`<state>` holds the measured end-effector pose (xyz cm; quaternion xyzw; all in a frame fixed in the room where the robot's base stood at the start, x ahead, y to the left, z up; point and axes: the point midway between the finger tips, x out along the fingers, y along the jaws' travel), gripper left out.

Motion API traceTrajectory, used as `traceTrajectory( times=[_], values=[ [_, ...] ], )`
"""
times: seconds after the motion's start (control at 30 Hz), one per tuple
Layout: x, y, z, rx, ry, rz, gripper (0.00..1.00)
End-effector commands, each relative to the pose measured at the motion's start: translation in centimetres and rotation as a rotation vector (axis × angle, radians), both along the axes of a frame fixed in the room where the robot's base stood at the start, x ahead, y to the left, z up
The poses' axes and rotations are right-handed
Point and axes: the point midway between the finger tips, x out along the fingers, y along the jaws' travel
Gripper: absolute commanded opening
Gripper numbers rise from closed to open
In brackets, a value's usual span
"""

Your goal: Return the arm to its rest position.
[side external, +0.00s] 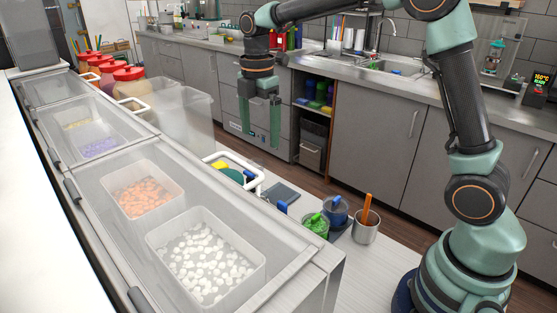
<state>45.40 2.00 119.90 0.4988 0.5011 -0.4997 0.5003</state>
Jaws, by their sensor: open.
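My arm arches from the right side of the picture over to the upper middle. My gripper (260,138) hangs at its end, pointing down. Its two green fingers are apart, with nothing between them. In the picture it overlaps the grey cabinet fronts, above and behind the work surface. It appears clear of the things around it, though its exact height is hard to tell.
A counter (300,275) holds a metal cup (365,232) with an orange stick, a blue-topped jar (337,212) and a green-filled container (315,225). Lidded topping bins (190,215) line the left. A clear box (180,120) stands left of my gripper. A sink (385,65) is behind.

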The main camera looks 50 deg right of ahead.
Motion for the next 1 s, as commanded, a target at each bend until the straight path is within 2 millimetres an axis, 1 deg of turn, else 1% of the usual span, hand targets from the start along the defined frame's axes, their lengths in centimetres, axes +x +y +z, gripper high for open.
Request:
traceTrajectory(
  times=[0.03, 0.2, 0.3, 0.4, 0.57, 1.0],
  values=[
    [-0.1, 0.0, -1.1, 0.0, 0.005, -0.001, 1.0],
    [-0.1, 0.0, -4.2, 0.0, 0.003, -0.002, 1.0],
    [0.0, 0.0, -5.5, 0.0, 0.002, -0.002, 1.0],
    [-0.1, 0.0, -6.3, 0.0, 0.001, -0.002, 1.0],
    [0.0, 0.0, -6.7, 0.0, -0.002, -0.002, 1.0],
    [0.0, 0.0, -6.7, 0.0, -0.002, -0.003, 1.0]
  ],
)
